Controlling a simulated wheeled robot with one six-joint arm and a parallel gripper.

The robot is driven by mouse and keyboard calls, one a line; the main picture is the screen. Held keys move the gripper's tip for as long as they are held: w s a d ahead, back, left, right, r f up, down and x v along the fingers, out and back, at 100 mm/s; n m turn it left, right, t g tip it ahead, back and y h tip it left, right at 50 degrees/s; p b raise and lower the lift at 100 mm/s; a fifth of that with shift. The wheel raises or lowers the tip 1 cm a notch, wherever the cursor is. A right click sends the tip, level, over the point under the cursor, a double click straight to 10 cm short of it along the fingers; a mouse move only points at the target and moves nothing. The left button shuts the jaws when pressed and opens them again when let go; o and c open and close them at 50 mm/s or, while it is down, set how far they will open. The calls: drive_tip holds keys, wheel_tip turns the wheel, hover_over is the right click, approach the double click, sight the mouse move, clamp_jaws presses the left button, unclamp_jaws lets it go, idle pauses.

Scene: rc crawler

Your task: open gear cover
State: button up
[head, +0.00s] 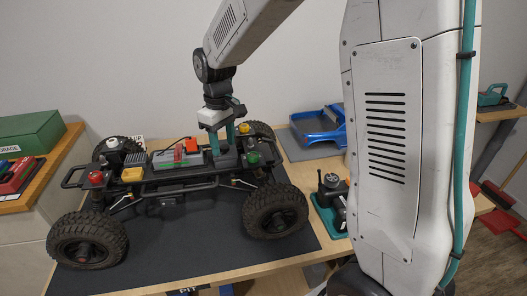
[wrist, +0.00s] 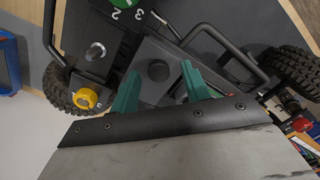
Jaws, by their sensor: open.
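The RC crawler's chassis (head: 150,185) stands on a dark mat with its body off. A dark grey box-like part, which looks like the gear cover (head: 226,160), sits on the chassis right of the middle and looks shut. In the wrist view the cover (wrist: 165,48) has a round dark knob (wrist: 158,70) on top. My gripper (head: 222,143) points down over the cover, green fingers open. In the wrist view the fingers lie on either side of the knob, with gaps; I cannot tell their exact height. The fingers and wrist hide part of the cover.
A battery pack (head: 178,158) lies left of the cover. A blue car body (head: 318,125) lies behind on the right. A teal tray (head: 328,215) with a controller stands right.

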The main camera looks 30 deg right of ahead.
sight(225, 147)
wheel_tip(225, 147, up, 8)
drive_tip(key=shift+s+d+f, duration=0.1)
drive_tip(key=shift+s, duration=0.05)
drive_tip(key=s+d+m, duration=0.2)
drive_tip(key=s+m, duration=0.2)
drive_tip(key=s, duration=1.6)
drive_tip(key=shift+r, duration=0.4)
drive_tip(key=shift+d, duration=0.1)
